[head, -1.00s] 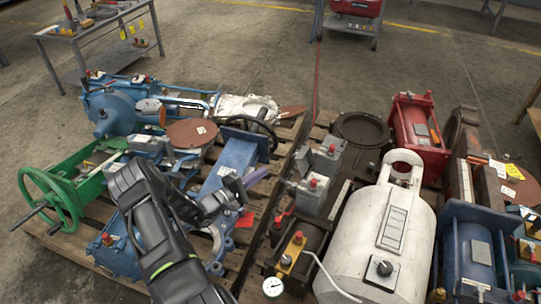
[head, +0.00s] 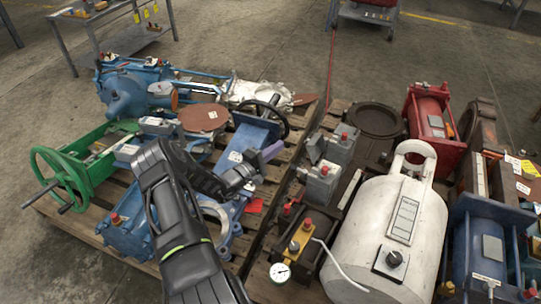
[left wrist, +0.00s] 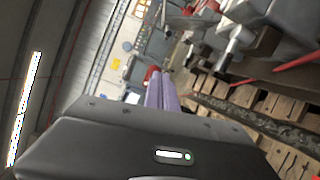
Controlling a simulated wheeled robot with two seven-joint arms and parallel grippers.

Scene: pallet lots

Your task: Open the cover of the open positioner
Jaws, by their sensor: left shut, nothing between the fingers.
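Two grey boxes with red caps stand on the right-hand pallet, the nearer one (head: 321,182) in front of the farther one (head: 341,144). A grey flap (head: 316,147) stands tilted up between them; it looks like the cover of the open positioner, but I cannot be sure to which box it belongs. My left gripper (head: 272,151) is shut and empty, its purple fingers just left of the flap with a gap. The fingers also show in the left wrist view (left wrist: 162,90), with blurred grey fittings to their upper right. My right gripper is out of view.
A white tank (head: 385,235) with a handle stands right of the boxes. A pressure gauge (head: 280,272) and yellow block (head: 295,244) lie in front. A blue valve with a black handwheel (head: 268,118) stands behind my gripper. A narrow gap separates the pallets.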

